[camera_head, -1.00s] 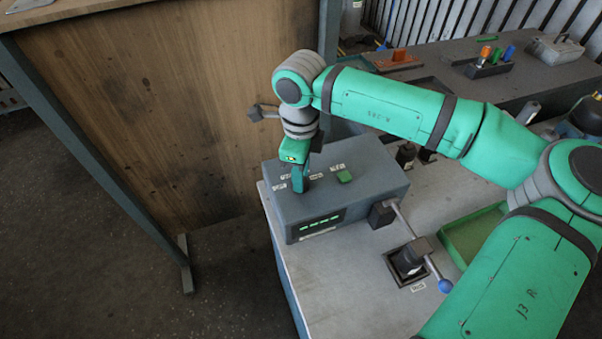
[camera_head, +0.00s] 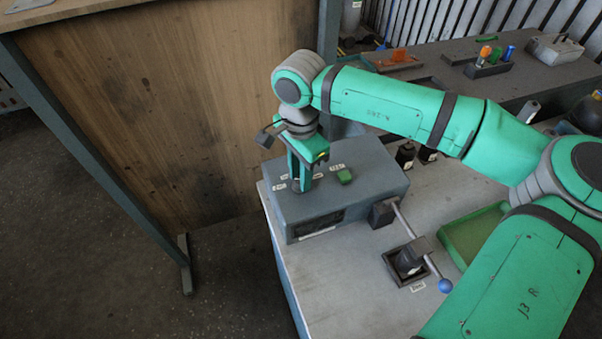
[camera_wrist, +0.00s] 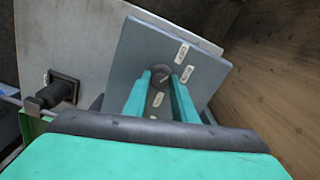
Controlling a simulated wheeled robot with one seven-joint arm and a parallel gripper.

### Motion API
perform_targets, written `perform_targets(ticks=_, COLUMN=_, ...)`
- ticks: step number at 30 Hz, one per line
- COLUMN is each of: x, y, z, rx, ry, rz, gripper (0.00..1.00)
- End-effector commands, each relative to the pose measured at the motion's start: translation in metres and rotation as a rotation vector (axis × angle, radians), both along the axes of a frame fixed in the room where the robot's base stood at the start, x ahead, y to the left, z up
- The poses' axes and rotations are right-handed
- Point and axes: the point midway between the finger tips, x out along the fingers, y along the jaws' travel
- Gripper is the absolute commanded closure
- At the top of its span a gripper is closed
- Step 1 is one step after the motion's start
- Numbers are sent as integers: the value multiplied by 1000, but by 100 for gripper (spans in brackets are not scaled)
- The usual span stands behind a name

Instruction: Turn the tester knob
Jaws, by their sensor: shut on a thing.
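The tester (camera_head: 375,170) is a grey box on the bench corner, with white labels, a green button (camera_head: 344,177) and a dark display (camera_head: 320,222) on its front. My gripper (camera_head: 298,185) points down onto its top. In the wrist view my gripper (camera_wrist: 163,78) has its two green fingers on either side of the round dark tester knob (camera_wrist: 160,72), shut on it. In the head view the fingers mostly hide the knob. White labels (camera_wrist: 183,52) sit around the knob in the wrist view.
A lever with a blue ball end (camera_head: 445,286) and a socket holding a black part (camera_head: 408,262) stand right of the tester. A green tray (camera_head: 470,238) lies beyond. A wooden panel (camera_head: 170,110) rises behind left. The bench front (camera_head: 345,290) is clear.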

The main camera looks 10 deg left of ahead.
Motion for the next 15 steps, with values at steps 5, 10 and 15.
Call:
perform_targets(ticks=5, x=1, y=-1, z=0, rx=0, ry=-1, rz=81, gripper=98)
perform_targets(ticks=10, x=1, y=-1, z=0, rx=0, ry=-1, rz=127, gripper=98)
perform_targets(ticks=15, x=1, y=-1, z=0, rx=0, ry=-1, rz=146, gripper=98)
